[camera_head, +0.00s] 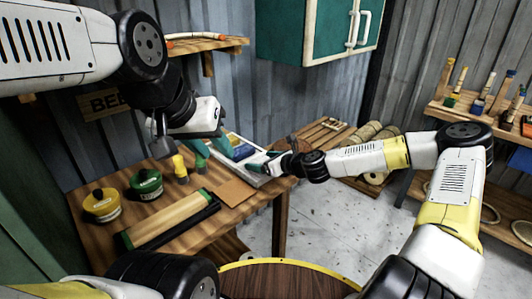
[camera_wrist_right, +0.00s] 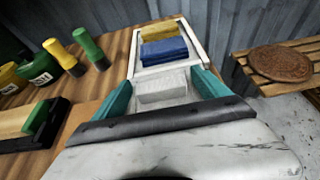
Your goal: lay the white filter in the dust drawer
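The dust drawer is a pale tray on the wooden bench; its rim shows in the right wrist view (camera_wrist_right: 198,42). A yellow block (camera_wrist_right: 170,30) and a blue block (camera_wrist_right: 164,50) lie in its far part. The white filter (camera_wrist_right: 163,87), a pale block, lies nearer, between the teal fingers of my right gripper (camera_wrist_right: 162,77). The fingers are apart, with thin gaps beside the block. In the head view my right gripper (camera_head: 262,162) reaches the drawer from the right. My left gripper (camera_head: 208,147) hangs above the bench left of the drawer; its fingertips are partly hidden.
A flat brown piece (camera_head: 235,192) lies in front. A round brown disc (camera_wrist_right: 281,63) lies on a slatted surface at right.

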